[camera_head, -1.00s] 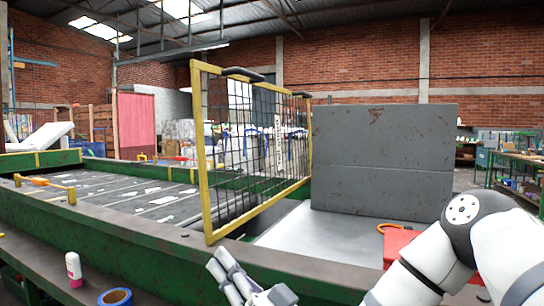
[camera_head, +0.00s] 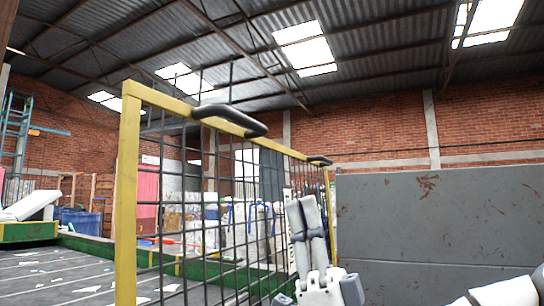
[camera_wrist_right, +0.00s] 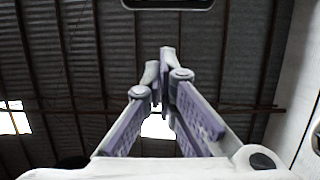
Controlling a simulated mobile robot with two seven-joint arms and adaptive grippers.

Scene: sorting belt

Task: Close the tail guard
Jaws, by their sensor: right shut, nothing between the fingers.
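The tail guard (camera_head: 128,190) is a yellow frame with black wire mesh, standing upright over the belt in the head view. It has a black handle (camera_head: 229,120) on its top bar and a second, farther one (camera_head: 320,161). My right gripper (camera_head: 304,202) points upward in front of the far part of the mesh, below the top bar. I cannot tell if it touches the mesh. In the right wrist view its fingers (camera_wrist_right: 162,60) meet at the tips, with nothing between them. A dark bar at that view's top edge looks like a handle. My left gripper is out of view.
A grey rust-marked panel (camera_head: 430,225) stands to the right of the guard, close to my right gripper. The dark belt (camera_head: 55,277) with white scraps lies at the lower left. The space above the guard is clear up to the roof.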

